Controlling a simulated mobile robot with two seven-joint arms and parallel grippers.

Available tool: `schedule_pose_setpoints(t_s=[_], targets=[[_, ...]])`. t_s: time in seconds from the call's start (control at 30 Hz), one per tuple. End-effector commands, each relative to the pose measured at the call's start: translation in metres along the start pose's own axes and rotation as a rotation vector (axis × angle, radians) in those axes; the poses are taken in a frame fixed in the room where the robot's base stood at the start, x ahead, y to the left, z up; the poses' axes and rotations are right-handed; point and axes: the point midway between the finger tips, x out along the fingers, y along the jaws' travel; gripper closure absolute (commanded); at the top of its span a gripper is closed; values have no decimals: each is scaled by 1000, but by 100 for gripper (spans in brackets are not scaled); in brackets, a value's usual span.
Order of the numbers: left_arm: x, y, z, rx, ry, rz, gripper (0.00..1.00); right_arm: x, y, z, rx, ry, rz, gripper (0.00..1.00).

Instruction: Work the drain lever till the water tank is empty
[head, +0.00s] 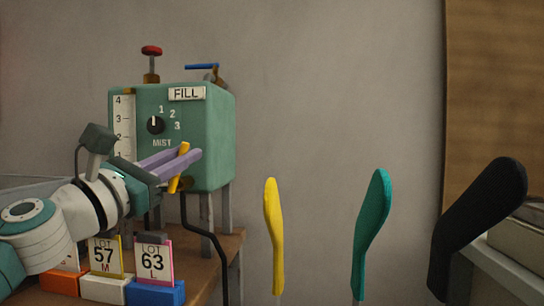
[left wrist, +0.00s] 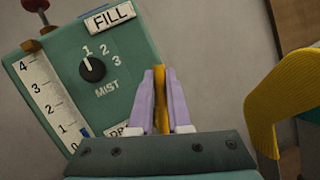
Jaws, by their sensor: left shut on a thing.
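The green water tank (head: 215,140) stands at the left of the head view and shows in the left wrist view (left wrist: 130,75). My left gripper (head: 182,160) has purple fingers and is shut on the yellow-orange drain lever (head: 184,149), low on the tank's front. The lever shows between the fingers in the left wrist view (left wrist: 161,98). A label starting "DR" (left wrist: 117,130) is partly hidden by my gripper. The tank's level gauge (left wrist: 48,100) runs from 0 to 4, with a blue mark (left wrist: 84,132) between 0 and 1. My right gripper is not in view.
A blue-handled valve (head: 202,66) above the FILL label and a red knob (head: 151,50) top the tank. Lot cards (head: 153,262) stand on the bench below my arm. Yellow (head: 273,235), teal (head: 370,230) and black (head: 475,220) foot-shaped boards stand to the right.

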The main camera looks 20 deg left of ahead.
Motion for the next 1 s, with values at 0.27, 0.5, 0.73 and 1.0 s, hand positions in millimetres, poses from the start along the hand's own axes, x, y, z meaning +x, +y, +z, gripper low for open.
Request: schedule_pose_setpoints(t_s=[0.27, 0.5, 0.73, 1.0], targets=[[0, 0, 0, 1, 0, 0, 60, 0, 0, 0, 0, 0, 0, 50], [0, 0, 0, 1, 0, 0, 54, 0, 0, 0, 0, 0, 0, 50], [-15, -1, -1, 0, 2, -1, 54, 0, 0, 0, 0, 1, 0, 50], [-68, -1, -3, 1, 3, -1, 54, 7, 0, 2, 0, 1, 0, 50]])
